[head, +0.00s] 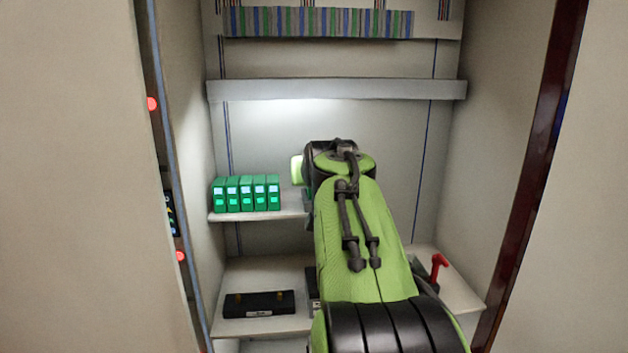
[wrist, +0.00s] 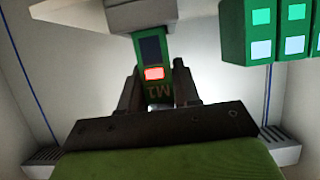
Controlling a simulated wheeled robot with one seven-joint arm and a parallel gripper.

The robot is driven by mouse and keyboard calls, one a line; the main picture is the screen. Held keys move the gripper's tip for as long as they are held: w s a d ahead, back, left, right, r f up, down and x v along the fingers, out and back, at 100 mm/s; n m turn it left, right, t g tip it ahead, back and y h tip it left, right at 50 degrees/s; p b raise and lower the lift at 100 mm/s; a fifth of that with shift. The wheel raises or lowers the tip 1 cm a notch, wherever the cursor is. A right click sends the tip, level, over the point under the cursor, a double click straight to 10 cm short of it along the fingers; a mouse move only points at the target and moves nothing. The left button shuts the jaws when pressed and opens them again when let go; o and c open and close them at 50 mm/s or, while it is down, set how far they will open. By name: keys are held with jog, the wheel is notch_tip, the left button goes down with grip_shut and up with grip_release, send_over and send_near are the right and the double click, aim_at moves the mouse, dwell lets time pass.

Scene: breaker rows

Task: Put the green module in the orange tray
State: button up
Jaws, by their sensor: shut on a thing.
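A green module (wrist: 151,50) with a dark panel, a lit red window and pale lettering is between the two dark fingers of my gripper (wrist: 157,82) in the wrist view. The gripper is shut on it. The wrist picture looks upside down, and the module's far end meets the pale shelf (wrist: 90,12) there; I cannot tell whether it rests on it. In the head view my arm hides the gripper and this module. No orange tray is visible in either view.
A row of several green modules (head: 246,194) with teal lights stands on the upper shelf (head: 240,216), left of my arm. The lower shelf (head: 262,268) holds a black block (head: 258,304) with brass posts and a red-handled lever (head: 438,264). Cabinet walls close in both sides.

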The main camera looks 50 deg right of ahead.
notch_tip(320, 180, up, 9)
jog(key=shift+f+p, duration=0.2)
jog(key=shift+p, duration=0.95)
